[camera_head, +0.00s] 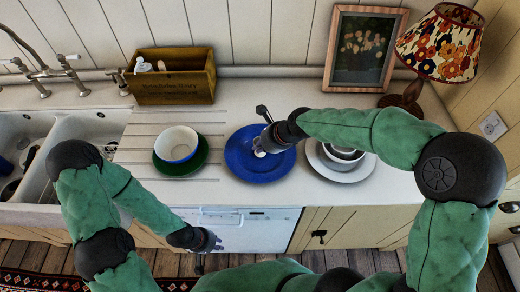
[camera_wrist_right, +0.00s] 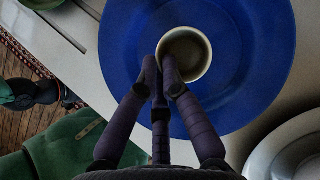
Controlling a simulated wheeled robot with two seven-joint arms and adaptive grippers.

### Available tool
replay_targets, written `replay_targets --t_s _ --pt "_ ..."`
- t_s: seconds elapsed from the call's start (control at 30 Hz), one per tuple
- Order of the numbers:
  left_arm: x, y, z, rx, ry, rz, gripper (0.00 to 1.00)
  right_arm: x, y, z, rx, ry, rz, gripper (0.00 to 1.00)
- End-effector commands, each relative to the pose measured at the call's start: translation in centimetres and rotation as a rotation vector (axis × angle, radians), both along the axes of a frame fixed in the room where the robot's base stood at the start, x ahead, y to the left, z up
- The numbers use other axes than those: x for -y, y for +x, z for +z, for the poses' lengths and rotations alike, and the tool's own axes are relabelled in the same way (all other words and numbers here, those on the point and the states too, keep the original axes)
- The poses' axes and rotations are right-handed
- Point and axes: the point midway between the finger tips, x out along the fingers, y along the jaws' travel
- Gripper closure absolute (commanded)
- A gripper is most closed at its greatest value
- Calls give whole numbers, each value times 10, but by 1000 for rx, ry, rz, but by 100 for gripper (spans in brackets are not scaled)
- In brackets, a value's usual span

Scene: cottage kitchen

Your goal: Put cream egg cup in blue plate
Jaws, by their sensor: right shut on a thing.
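The blue plate (camera_head: 240,172) lies on the counter in the middle of the head view; it fills much of the right wrist view (camera_wrist_right: 122,45). The cream egg cup (camera_head: 259,153) is over the plate, mostly hidden by my right gripper (camera_head: 264,145) in the head view. In the right wrist view the cup (camera_wrist_right: 186,52) has its mouth towards the camera, within the plate's outline. My right gripper (camera_wrist_right: 162,70) is shut on its near rim. I cannot tell whether the cup touches the plate. My left gripper (camera_head: 212,241) is low in front of the counter; its fingers are too small to read.
Left of the plate, a white bowl (camera_head: 177,142) sits on a green plate (camera_head: 190,168). Right of it, metal bowls (camera_head: 343,153) sit on a white plate (camera_head: 335,176). A wooden box (camera_head: 172,90), a picture frame (camera_head: 363,85) and a lamp (camera_head: 440,45) stand behind.

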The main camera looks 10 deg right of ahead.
Motion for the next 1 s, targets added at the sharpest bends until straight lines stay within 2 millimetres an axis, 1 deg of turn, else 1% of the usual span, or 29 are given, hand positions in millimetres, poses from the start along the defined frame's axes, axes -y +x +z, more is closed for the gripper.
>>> replay_targets --t_s 0.03,0.27,0.53,0.57,0.6,0.63,1.0 --pt "0 0 -4 0 0 0 81 0 1 -5 2 0 -1 100" --pt "0 0 -2 0 0 0 81 0 1 -3 4 0 -1 100" --pt "0 0 -3 0 0 0 81 0 0 -10 2 0 0 100" --pt "0 0 -3 0 0 0 81 0 0 -9 2 0 0 85" --pt "0 0 -3 0 0 0 81 0 0 -9 2 0 0 74" --pt "0 0 -2 0 0 0 81 0 0 -9 2 0 0 70" --pt "0 0 -2 0 0 0 81 0 1 -6 3 0 1 70"
